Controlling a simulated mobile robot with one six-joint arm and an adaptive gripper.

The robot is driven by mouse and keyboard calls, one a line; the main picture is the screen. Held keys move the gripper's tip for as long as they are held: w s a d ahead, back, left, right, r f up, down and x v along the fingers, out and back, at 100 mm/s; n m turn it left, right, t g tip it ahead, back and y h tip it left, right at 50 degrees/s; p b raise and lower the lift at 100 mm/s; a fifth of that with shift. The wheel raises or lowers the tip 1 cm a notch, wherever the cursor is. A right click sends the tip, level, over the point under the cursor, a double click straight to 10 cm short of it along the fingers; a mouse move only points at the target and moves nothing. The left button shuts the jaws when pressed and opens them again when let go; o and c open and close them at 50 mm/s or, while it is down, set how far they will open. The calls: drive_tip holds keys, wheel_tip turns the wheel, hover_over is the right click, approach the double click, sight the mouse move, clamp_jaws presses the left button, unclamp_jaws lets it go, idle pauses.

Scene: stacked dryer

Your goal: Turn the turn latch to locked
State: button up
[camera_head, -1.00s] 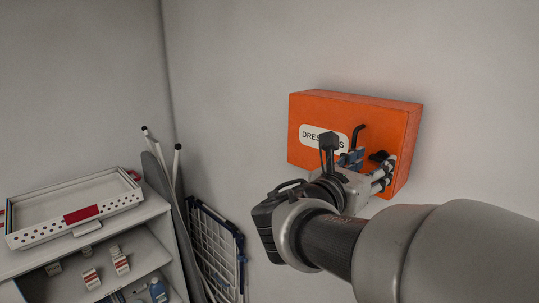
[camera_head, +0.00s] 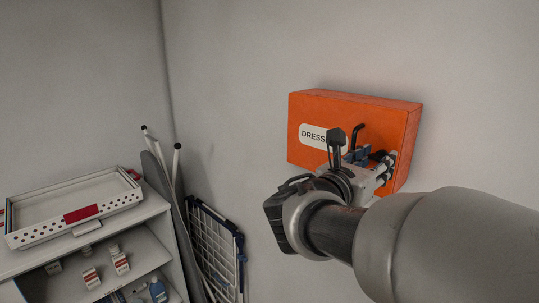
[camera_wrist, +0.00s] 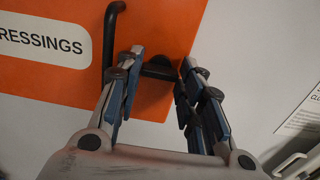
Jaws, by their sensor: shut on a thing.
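An orange box (camera_head: 350,108) with a white label reading DRESSINGS is mounted on the wall. In the wrist view, its orange front (camera_wrist: 60,80) fills the upper left. The black turn latch (camera_wrist: 158,70) sits near the box's lower right edge, lying roughly sideways in the picture. My gripper (camera_wrist: 161,62) has its blue-padded fingers on either side of the latch and is shut on it. In the head view my gripper (camera_head: 373,156) is at the box's lower right and mostly hides the latch. Any lock marking is not visible.
A black bar handle (camera_wrist: 108,40) stands out from the box just left of my fingers. A shelf unit (camera_head: 150,214) with a white tray (camera_head: 40,237) is at the lower left. A folded drying rack (camera_head: 216,250) leans at the wall. Wall around the box is clear.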

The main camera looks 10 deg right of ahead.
drive_tip(key=shift+f+m+b, duration=0.1)
drive_tip(key=shift+m+b, duration=0.2)
drive_tip(key=shift+b, duration=0.15)
drive_tip(key=m+b, duration=0.2)
drive_tip(key=b, duration=0.1)
drive_tip(key=shift+f+m+b, duration=0.15)
drive_tip(key=shift+m+b, duration=0.15)
drive_tip(key=shift+b, duration=0.05)
drive_tip(key=m+b, duration=0.5)
drive_tip(key=b, duration=0.2)
drive_tip(key=m+b, duration=0.5)
drive_tip(key=b, duration=0.1)
drive_tip(key=shift+m, duration=0.4)
drive_tip(key=m+b, duration=0.3)
drive_tip(key=shift+r+m+b, duration=0.2)
drive_tip(key=shift+m+b, duration=0.2)
drive_tip(key=o, duration=0.8)
